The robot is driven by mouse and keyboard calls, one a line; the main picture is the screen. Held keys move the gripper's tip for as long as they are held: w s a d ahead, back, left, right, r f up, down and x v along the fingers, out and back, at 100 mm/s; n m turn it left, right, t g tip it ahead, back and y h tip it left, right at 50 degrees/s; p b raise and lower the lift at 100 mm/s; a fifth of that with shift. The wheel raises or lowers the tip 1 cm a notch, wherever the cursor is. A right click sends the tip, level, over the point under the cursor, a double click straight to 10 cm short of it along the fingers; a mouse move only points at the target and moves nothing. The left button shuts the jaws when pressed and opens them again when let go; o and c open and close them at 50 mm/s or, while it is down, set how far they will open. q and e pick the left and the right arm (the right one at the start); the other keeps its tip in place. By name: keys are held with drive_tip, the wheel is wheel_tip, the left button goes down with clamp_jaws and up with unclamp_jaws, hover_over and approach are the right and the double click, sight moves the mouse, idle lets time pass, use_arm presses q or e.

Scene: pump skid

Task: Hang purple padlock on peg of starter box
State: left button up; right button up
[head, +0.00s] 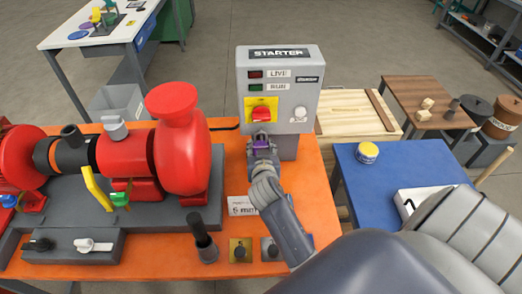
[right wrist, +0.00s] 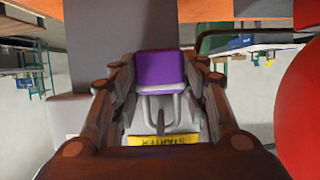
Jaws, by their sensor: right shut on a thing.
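The grey starter box (head: 310,84) stands upright at the back of the orange bench. It has LIVE and RUN lamps, a red knob (head: 261,114) on a yellow plate, and a pale round part (head: 299,113) at lower right. My right gripper (head: 262,154) is shut on the purple padlock (head: 261,145) just below the red knob. In the right wrist view the padlock's purple body (right wrist: 159,70) sits between both fingers, with its grey shackle (right wrist: 160,108) showing. I cannot make out the peg, or whether the shackle touches the box. My left gripper is not in view.
A red pump (head: 182,150) on a grey base is left of my right arm. A small printed card (head: 242,206) and a black-handled upright part (head: 203,240) are near the arm. A blue table (head: 380,190) with a yellow-lidded tin (head: 367,152) stands to the right.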

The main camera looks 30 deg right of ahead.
sight(262, 138)
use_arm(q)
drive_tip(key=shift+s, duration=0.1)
use_arm(e)
drive_tip(key=shift+w+d+f, duration=0.1)
drive_tip(key=shift+d, duration=0.15)
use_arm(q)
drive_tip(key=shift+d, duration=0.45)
use_arm(e)
drive_tip(key=o, duration=1.2)
drive_tip(key=shift+r, duration=0.25)
wheel_tip(262, 138, up, 10)
drive_tip(key=shift+f, duration=0.25)
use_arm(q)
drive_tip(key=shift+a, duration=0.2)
